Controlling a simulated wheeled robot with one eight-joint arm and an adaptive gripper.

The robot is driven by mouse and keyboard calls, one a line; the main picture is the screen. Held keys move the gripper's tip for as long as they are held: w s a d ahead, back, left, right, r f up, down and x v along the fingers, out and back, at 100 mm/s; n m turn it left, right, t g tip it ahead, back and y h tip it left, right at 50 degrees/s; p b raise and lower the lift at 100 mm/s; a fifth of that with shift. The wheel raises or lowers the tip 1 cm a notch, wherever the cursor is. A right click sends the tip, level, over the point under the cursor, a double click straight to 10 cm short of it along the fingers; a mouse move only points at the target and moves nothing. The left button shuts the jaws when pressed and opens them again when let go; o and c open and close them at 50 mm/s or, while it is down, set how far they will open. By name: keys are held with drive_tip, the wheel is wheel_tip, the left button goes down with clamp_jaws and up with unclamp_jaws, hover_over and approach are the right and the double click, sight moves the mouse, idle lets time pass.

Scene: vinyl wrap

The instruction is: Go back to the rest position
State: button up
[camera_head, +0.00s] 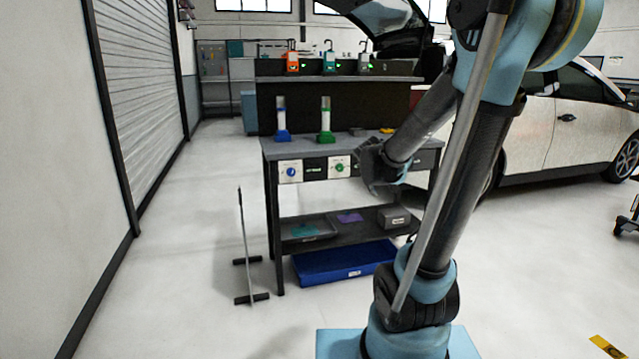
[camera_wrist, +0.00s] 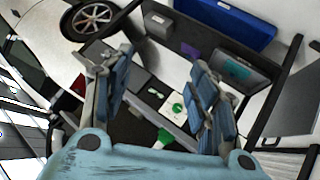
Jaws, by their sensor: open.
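My gripper (camera_head: 376,172) is in front of the workbench (camera_head: 350,147), near the right part of its front panel. In the wrist view my gripper (camera_wrist: 163,72) shows its two blue-padded fingers spread apart with nothing between them. My arm rises from its base at the lower right, bends at the top and reaches down towards the bench. The wrist view looks tilted, with the lower shelf and blue bin at its top.
A blue-based bottle (camera_head: 282,120) and a green-based bottle (camera_head: 326,120) stand on the bench. A blue bin (camera_head: 345,262) lies beneath it. A thin stand (camera_head: 245,250) is at the left. A white car (camera_head: 560,130) is behind at right.

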drive_tip(key=s+a+f+m+g+y, duration=0.1)
drive_tip(key=s+f, duration=0.4)
drive_tip(key=s, duration=1)
drive_tip(key=s+a+f+m+g+y, duration=0.1)
drive_tip(key=s+f+g, duration=0.4)
drive_tip(key=s, duration=1)
drive_tip(key=shift+s+a+f+g+y, duration=0.15)
drive_tip(key=shift+s+a+g+y, duration=0.25)
drive_tip(key=shift+y, duration=0.8)
drive_tip(key=shift+w, duration=0.15)
drive_tip(key=shift+w+a+f, duration=0.1)
drive_tip(key=shift+w+f, duration=0.1)
drive_tip(key=shift+w, duration=0.25)
